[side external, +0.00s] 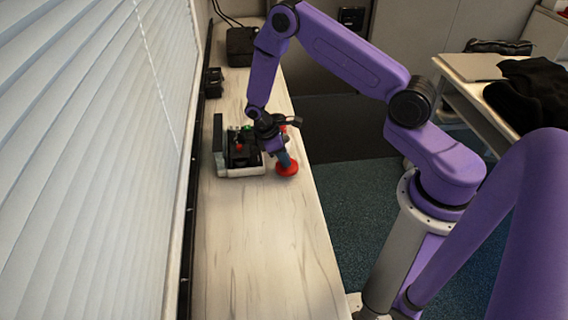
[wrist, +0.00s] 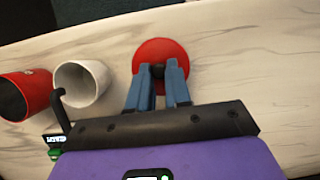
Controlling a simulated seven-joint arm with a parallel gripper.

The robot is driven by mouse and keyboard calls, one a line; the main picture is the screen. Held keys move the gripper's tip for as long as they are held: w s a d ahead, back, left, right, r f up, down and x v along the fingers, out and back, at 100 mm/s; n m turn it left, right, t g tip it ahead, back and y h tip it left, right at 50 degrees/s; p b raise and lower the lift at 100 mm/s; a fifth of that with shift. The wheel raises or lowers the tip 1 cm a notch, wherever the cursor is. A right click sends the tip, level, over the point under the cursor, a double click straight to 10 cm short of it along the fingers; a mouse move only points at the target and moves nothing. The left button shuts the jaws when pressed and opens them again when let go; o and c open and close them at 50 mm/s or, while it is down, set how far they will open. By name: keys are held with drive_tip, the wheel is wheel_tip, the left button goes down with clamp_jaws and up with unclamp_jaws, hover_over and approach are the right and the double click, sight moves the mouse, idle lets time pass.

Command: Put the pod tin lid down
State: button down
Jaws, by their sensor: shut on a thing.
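The pod tin lid is a round red disc with a dark knob, near the counter's right edge in the side view (side external: 288,171). It also shows at the top middle of the wrist view (wrist: 160,46). My gripper (wrist: 158,72) has its blue fingers shut on the lid's knob; in the side view it (side external: 284,159) points down at the lid. The lid looks about level. I cannot tell whether it touches the counter. A red container with a dark open mouth (wrist: 38,88), perhaps the tin, lies left of the lid in the wrist view.
A white cup (wrist: 102,76) stands between the red container and the lid. A black machine on a pale base (side external: 240,171) is left of my gripper. The pale counter (side external: 265,245) is clear toward the front. Window blinds (side external: 90,160) run along its left side.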

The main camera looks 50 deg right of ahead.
drive_tip(key=shift+f, duration=1.4)
drive_tip(key=shift+f, duration=0.1)
drive_tip(key=c, duration=1.1)
unclamp_jaws()
drive_tip(key=shift+o, duration=0.2)
drive_tip(key=a+r+t, duration=0.1)
drive_tip(key=a+r, duration=0.3)
drive_tip(key=r, duration=0.5)
drive_tip(key=a+r, duration=0.5)
drive_tip(key=r, duration=0.4)
drive_tip(key=s+a+r+n+t+y, duration=0.1)
drive_tip(key=s+a+r, duration=0.2)
drive_tip(key=s+r, duration=0.35)
drive_tip(key=s+a+r+n+t+y, duration=0.15)
drive_tip(key=s+r, duration=0.25)
drive_tip(key=s, duration=0.6)
drive_tip(key=s+d+r, duration=0.1)
drive_tip(key=s+r, duration=0.1)
drive_tip(key=s, duration=0.8)
drive_tip(key=shift+s+d+r+n+y, duration=0.2)
drive_tip(key=shift+d+r+n+y, duration=0.05)
drive_tip(key=shift+d+n+y, duration=0.2)
